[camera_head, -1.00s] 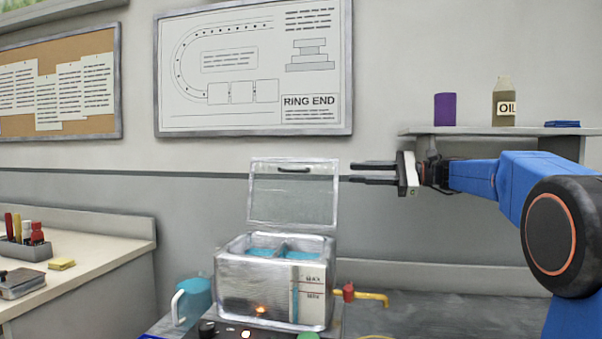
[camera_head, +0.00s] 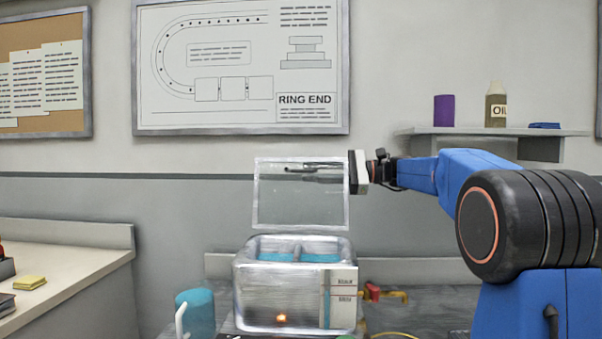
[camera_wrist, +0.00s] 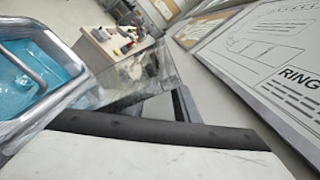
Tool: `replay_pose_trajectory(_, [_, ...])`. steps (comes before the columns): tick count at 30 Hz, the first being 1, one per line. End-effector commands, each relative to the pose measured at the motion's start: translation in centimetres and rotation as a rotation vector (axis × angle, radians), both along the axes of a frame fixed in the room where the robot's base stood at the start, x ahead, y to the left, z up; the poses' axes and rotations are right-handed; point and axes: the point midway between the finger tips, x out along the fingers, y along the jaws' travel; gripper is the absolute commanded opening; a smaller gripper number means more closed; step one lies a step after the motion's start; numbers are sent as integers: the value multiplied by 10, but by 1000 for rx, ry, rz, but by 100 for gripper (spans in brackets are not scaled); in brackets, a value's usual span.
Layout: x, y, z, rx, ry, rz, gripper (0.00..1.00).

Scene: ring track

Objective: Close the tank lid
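The tank (camera_head: 290,290) is a metal box with two openings of blue liquid, seen low in the middle of the head view. Its lid (camera_head: 300,212), a clear panel in a metal frame, stands raised above the back edge. My gripper (camera_head: 315,172) is at the lid's upper right, its fingers pointing left across the panel's top. They look to be behind the clear panel, near the lid handle, and seem apart with nothing between them. In the wrist view the tank's liquid (camera_wrist: 35,75) is at left and the clear panel (camera_wrist: 135,75) crosses the middle. Fingertip contact cannot be told.
A red and yellow tap (camera_head: 385,293) sticks out at the tank's right. A blue jug (camera_head: 197,313) stands at its left. A shelf (camera_head: 490,131) with a bottle and a purple can is behind my arm. A bench (camera_head: 60,262) is at left.

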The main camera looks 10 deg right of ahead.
Motion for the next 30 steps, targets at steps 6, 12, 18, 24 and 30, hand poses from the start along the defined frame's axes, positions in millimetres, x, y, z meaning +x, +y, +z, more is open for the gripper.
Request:
replay_pose_trajectory(6, [0,0,0,0,0,0,28])
replay_pose_trajectory(12, [0,0,1,0,-1,-1,0])
replay_pose_trajectory(18, [0,0,3,2,-5,-4,0])
replay_pose_trajectory(24, [-1,5,6,-3,-28,-5,0])
replay_pose_trajectory(30, [-3,9,9,-10,-47,-5,0])
